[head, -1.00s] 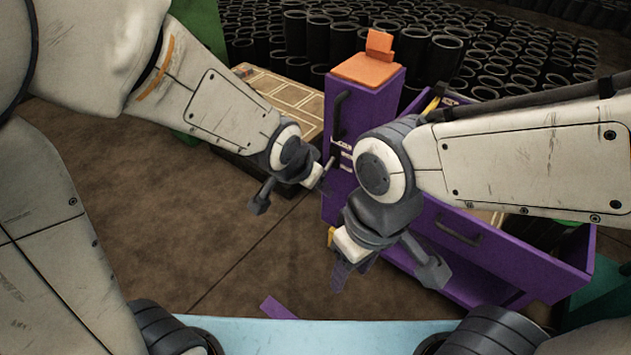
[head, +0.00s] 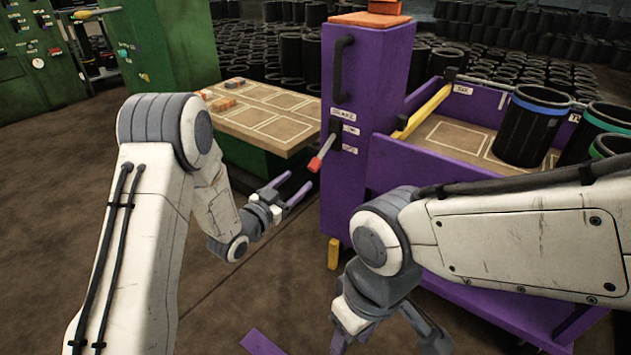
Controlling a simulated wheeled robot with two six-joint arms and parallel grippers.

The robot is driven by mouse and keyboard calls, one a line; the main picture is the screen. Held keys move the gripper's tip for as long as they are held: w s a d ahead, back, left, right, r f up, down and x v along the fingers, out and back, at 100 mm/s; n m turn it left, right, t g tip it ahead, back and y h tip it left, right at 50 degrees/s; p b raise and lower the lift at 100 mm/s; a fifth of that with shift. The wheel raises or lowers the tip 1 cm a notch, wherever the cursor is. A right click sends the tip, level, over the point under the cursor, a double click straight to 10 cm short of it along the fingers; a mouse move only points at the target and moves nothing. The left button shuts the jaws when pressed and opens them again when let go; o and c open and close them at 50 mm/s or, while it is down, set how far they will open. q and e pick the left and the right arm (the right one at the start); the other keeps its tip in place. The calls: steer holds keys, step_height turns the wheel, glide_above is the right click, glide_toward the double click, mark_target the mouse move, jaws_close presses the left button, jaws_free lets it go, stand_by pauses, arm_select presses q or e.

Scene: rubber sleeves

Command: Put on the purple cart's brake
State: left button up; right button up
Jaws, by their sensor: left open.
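The purple cart (head: 375,65) stands right of centre, with a tall column at its left end. The brake lever (head: 322,154), a grey rod with a red grip, sticks out from the column and slopes down to the left, beside white labels (head: 345,131); the top label seems to read BRAKE. My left gripper (head: 301,180) is open and empty, just below and left of the red grip, its purple fingers pointing at the column. They look apart from the lever. My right gripper (head: 345,335) hangs low in front of the cart; its jaws are unclear.
A green-based table (head: 262,113) with a tan top stands left of the column. The cart's tray holds black sleeves (head: 532,125) with coloured rims. Green machines (head: 55,60) stand far left. My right forearm crosses in front of the cart. Floor is open at left.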

mark_target(311, 168)
arm_select(q)
steer(key=b+x, duration=0.3)
steer(key=x, duration=0.6)
steer(key=shift+w+d, duration=0.1)
steer(key=shift+w, duration=0.1)
steer(key=shift+w+d, duration=0.2)
steer(key=shift+w, duration=0.2)
steer(key=shift+c, duration=0.4)
jaws_close()
stand_by(0.5)
